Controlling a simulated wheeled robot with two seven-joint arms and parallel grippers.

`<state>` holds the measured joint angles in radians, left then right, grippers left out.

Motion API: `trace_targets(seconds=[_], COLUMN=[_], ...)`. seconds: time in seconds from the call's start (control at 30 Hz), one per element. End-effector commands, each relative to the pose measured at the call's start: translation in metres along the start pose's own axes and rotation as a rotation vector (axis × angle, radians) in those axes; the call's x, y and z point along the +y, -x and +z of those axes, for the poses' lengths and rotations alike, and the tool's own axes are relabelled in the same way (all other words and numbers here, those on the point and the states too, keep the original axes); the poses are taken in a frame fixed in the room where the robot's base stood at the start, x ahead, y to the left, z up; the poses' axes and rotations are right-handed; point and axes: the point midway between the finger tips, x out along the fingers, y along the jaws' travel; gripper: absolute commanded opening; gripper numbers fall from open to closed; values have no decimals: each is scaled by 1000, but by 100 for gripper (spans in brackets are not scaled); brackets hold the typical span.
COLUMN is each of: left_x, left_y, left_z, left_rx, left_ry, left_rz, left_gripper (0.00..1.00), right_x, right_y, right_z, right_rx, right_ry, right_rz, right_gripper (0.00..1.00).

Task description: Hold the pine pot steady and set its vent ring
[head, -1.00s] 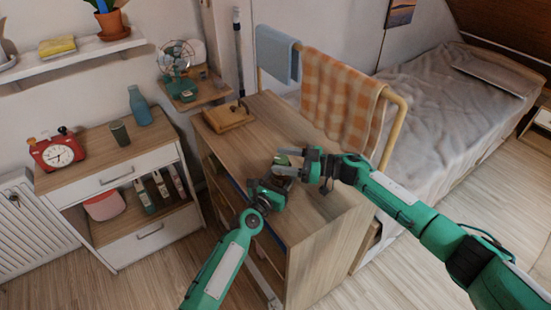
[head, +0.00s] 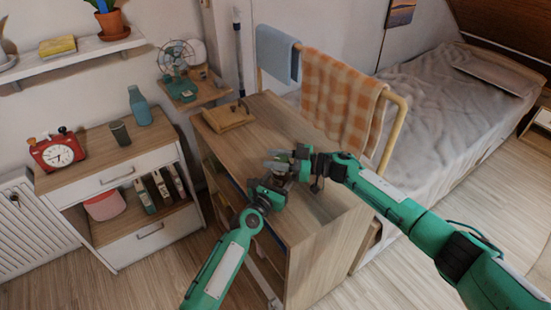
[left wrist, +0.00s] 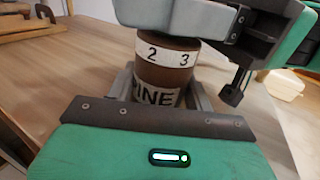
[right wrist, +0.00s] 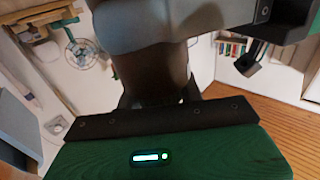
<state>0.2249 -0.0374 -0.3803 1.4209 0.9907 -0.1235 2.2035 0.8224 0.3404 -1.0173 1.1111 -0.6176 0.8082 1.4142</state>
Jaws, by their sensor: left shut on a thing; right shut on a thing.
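The pine pot is a brown cylinder (left wrist: 160,72) with a PINE label and a white number band (left wrist: 166,54) showing 2 and 3. My left gripper (head: 277,176) is shut on the pot's lower body above the desk. My right gripper (head: 294,162) is shut at the pot's upper end, where the vent ring would sit. A pale grey part (left wrist: 180,16) hides the pot's top in the left wrist view. In the right wrist view a dark brown shape (right wrist: 150,72) stands between the right fingers. The ring's mark is not visible.
The wooden desk (head: 325,205) lies below both grippers. A wooden box (head: 228,117) sits at its far left corner. A yellow rail (head: 396,125) with a checked cloth (head: 338,90) runs along the right side, near my right arm. The middle of the desk is clear.

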Motion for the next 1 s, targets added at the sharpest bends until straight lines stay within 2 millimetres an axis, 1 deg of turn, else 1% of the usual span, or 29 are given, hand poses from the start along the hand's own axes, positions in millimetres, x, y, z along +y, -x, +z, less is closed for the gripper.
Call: trace_targets(seconds=[0.17, 0.7, 1.0], left_x=[0, -1, -2], left_y=[0, 0, 0], left_z=[0, 0, 0], left_rx=[0, -1, -1], left_ry=[0, -1, -1], left_rz=[0, -2, -2], left_gripper=[26, 26, 26], right_x=[0, -5, -6], right_y=[-1, 0, 2], right_z=[1, 1, 3], right_rx=[-3, -4, -6], right_ry=[0, 1, 0], right_rz=[-53, -366, -479], right_gripper=[14, 14, 14])
